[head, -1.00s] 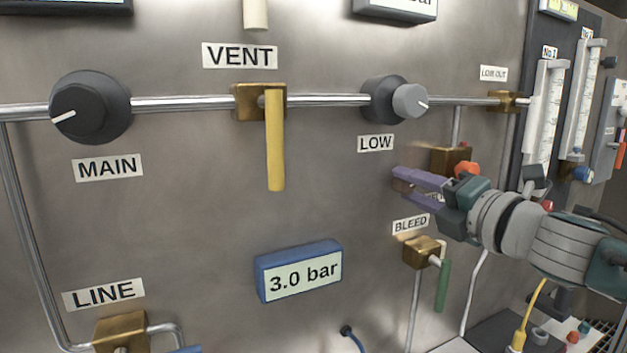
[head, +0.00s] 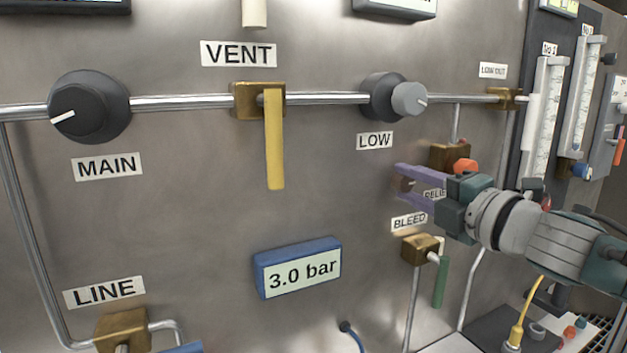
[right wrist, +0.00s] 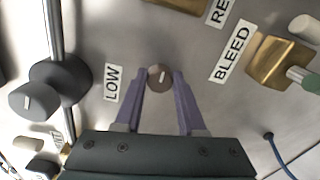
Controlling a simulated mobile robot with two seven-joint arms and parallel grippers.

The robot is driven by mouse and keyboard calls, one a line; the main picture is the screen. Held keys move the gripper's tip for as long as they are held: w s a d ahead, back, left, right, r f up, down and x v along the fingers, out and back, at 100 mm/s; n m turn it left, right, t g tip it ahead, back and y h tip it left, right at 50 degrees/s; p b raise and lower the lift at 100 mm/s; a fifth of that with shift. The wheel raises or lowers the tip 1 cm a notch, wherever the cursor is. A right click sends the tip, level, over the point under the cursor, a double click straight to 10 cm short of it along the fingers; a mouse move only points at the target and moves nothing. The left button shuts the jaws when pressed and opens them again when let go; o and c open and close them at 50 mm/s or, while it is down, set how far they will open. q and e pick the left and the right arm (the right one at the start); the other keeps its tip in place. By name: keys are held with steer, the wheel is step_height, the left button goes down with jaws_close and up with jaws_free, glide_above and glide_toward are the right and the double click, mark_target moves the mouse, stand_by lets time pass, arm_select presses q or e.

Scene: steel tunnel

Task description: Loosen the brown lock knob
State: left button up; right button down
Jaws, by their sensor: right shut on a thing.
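The brown lock knob (right wrist: 159,77) is a small round knob with a white mark on its face, on the steel panel. In the right wrist view it sits between the tips of my two purple fingers. In the head view the knob (head: 407,185) is partly covered by the fingers, below the LOW label. My right gripper (head: 408,184) is shut on it; the gripper also shows in the right wrist view (right wrist: 160,82). My left gripper is not in view.
The LOW knob (head: 408,99) is above, the brass bleed valve (head: 420,246) with its green handle just below. An orange-red cap (head: 465,166) is close above my right gripper. The yellow vent lever (head: 274,140) hangs left. The 3.0 bar display (head: 298,268) is lower left.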

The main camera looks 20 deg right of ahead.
steer(key=c, duration=0.5)
jaws_free()
steer(key=s+b, duration=0.1)
steer(key=s, duration=0.9)
steer(key=shift+d, duration=0.4)
